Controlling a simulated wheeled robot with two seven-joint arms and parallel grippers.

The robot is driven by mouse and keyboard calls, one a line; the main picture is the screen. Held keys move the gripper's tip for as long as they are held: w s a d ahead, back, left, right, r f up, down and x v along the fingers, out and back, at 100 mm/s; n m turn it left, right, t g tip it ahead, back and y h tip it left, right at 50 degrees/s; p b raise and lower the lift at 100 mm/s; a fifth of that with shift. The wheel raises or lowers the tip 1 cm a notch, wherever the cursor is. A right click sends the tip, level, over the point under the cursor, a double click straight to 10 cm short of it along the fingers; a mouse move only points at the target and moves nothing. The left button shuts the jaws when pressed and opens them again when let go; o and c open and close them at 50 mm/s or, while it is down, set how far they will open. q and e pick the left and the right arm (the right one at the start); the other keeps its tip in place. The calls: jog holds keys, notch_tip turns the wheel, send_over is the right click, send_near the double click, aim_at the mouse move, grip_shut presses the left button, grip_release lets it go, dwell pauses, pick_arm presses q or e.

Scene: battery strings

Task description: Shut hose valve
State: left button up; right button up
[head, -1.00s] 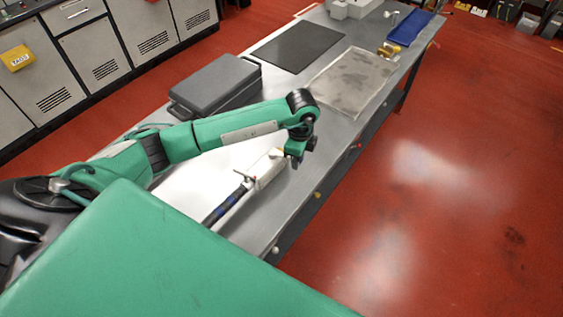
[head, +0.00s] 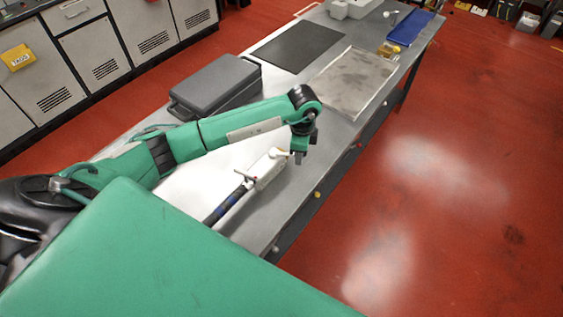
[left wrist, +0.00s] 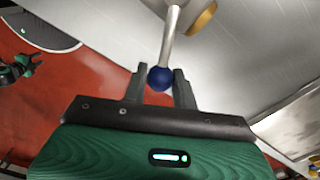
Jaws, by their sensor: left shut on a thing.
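A pale valve block (head: 266,172) with a dark blue-banded hose (head: 228,204) and a small red-tipped part lies on the table near its front edge. My left gripper (head: 299,158) is just right of this block, pointing down. In the left wrist view its two fingers (left wrist: 160,84) are closed around a blue ball knob (left wrist: 160,78) at the end of a metal rod (left wrist: 171,38). A yellow-orange round part (left wrist: 203,17) shows by the rod's far end. In the head view the knob is hidden by the gripper. My right gripper is not seen.
A grey case (head: 216,86) stands behind my left arm. A black mat (head: 298,47) and a stained metal plate (head: 352,82) lie farther along the table. A yellow knob (head: 318,194) sits on the table's front side.

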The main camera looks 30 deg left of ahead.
pick_arm(q)
jog(key=shift+w+a+n+p, duration=0.35)
jog(key=shift+w+n, duration=0.4)
jog(key=shift+n, duration=0.45)
jog(key=shift+w+a+n+p, duration=0.15)
jog(key=shift+w+a+n, duration=0.2)
jog(key=shift+n, duration=0.3)
jog(key=shift+w+a+n+p, duration=0.2)
jog(key=shift+w+n, duration=0.2)
jog(key=shift+n, duration=0.25)
jog(key=shift+w, duration=0.1)
jog(key=shift+w+a+n, duration=0.15)
jog(key=shift+a+n, duration=0.1)
jog(key=shift+n, duration=0.15)
jog(key=o, duration=1)
jog(key=shift+c, duration=0.2)
